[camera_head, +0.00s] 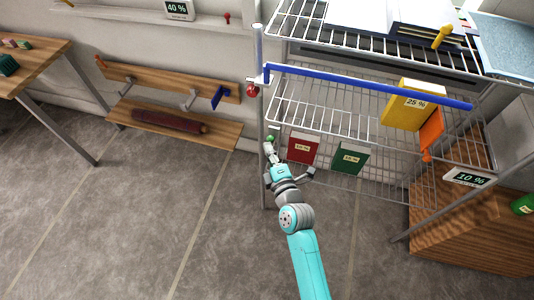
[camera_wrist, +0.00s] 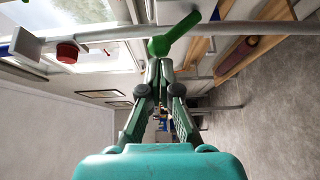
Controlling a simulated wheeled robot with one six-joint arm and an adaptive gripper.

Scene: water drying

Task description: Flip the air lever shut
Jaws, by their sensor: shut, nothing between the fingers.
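A green lever (camera_wrist: 178,32) with a rounded end crosses the grey upright post (camera_wrist: 235,29) in the wrist view, slanted relative to it. I see no label naming it as the air lever. In the head view only a small green part of it (camera_head: 270,138) shows, by the rack's left post, just beyond my gripper (camera_head: 268,148). My gripper (camera_wrist: 160,65) is shut and empty, its fingertips close to the lever's rounded end. I cannot tell whether they touch it.
A red knob (camera_head: 252,90) sits higher on the same post. A long blue bar (camera_head: 370,86) crosses the wire rack's front. Red (camera_head: 303,149) and green (camera_head: 350,158) boxes stand right of my gripper. A wooden wall shelf (camera_head: 175,130) is left; the floor between is clear.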

